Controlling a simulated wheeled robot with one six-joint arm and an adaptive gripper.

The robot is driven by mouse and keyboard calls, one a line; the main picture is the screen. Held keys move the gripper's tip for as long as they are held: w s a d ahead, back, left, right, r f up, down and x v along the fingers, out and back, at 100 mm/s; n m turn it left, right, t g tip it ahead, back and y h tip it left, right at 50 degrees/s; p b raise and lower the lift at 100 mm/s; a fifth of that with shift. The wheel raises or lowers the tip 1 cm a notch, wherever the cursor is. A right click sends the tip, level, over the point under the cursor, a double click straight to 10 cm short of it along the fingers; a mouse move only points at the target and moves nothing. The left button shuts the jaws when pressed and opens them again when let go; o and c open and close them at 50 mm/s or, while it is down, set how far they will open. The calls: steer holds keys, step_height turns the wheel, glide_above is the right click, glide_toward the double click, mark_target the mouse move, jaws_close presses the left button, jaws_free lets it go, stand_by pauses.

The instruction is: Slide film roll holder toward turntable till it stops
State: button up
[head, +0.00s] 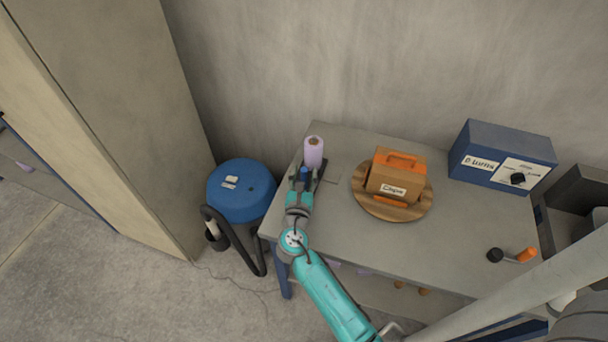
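The film roll holder (319,171) is at the table's left side, with a pale purple film roll (313,153) standing upright on it. My gripper (304,176) is just in front of the roll, at the holder's near left part. The arm hides some of the holder. A small blue part shows between or behind the fingers, and I cannot tell whether they are closed on it. The round wooden turntable (370,206) is to the right, apart from the holder. An orange-brown box (396,172) with an orange handle and a label sits on it.
The grey table (456,226) has free room between holder and turntable. A blue control box (500,155) with a dial stands at the back right. An orange-handled crank (524,255) is at the right edge. A blue drum (240,190) stands left of the table.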

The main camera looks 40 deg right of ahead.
jaws_close()
steer(key=s+d, duration=0.1)
steer(key=s, duration=0.1)
steer(key=s+d, duration=0.2)
steer(key=s, duration=0.1)
steer(key=s+d, duration=0.2)
steer(key=shift+s+f, duration=0.1)
steer(key=shift+s, duration=0.15)
steer(key=shift+o, duration=0.2)
jaws_free()
steer(key=shift+s, duration=0.1)
steer(key=v, duration=1.2)
